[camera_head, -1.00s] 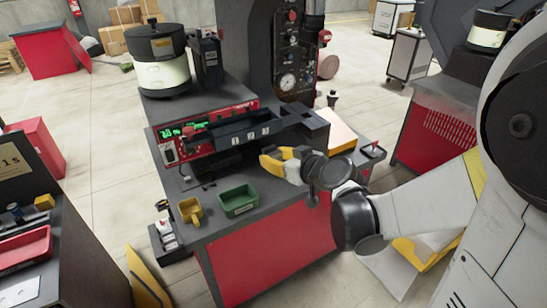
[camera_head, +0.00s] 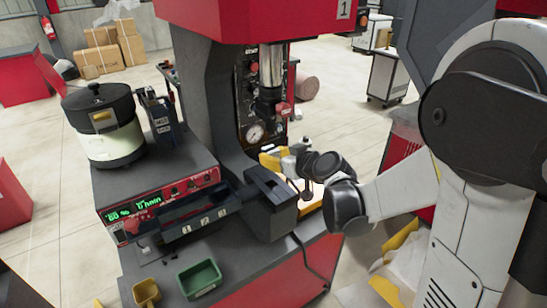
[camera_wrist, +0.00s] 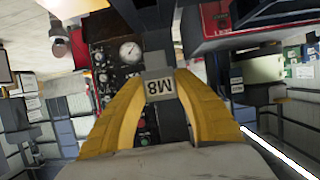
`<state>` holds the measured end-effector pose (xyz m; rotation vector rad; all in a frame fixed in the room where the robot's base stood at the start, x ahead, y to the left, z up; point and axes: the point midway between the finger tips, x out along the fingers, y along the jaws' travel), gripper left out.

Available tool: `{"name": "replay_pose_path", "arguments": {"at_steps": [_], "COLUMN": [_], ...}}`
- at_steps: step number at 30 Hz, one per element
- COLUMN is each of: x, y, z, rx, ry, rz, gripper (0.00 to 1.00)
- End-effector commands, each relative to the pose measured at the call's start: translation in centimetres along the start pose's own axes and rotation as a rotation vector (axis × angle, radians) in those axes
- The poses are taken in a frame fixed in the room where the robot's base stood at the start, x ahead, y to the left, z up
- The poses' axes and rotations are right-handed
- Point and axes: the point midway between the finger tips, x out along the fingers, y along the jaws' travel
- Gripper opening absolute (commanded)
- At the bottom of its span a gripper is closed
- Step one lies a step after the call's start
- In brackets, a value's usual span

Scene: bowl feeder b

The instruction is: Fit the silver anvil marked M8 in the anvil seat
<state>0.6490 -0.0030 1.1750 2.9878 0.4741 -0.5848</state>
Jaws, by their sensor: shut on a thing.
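My gripper (camera_head: 272,160) has yellow fingers and is at the open throat of the press in the head view. In the wrist view the fingers are shut on the silver anvil marked M8 (camera_wrist: 159,86); its lettering appears upside down there. The anvil is held clear, in front of the press. I cannot make it out in the head view. The press ram (camera_head: 269,75) hangs above and slightly left of my gripper. I cannot make out the anvil seat; the dark housing and my gripper may cover it.
A dark housing (camera_head: 268,196) and a tray numbered 1 to 3 (camera_head: 200,212) stand left of my gripper. The pressure gauge (camera_head: 255,132) is behind it. A bowl feeder (camera_head: 104,125), green bin (camera_head: 200,278) and yellow bin (camera_head: 146,291) are further left.

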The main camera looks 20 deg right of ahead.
Motion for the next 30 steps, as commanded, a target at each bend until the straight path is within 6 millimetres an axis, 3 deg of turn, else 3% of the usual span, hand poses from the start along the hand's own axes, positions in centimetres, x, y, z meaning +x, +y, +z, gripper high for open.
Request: {"name": "replay_pose_path", "arguments": {"at_steps": [11,30], "x": [0.1,2.1], "y": [0.0,0.0], "z": [0.3,5.3], "rx": [0.0,0.0], "ry": [0.001,0.001], "rz": [0.0,0.0], "gripper": [0.0,0.0]}}
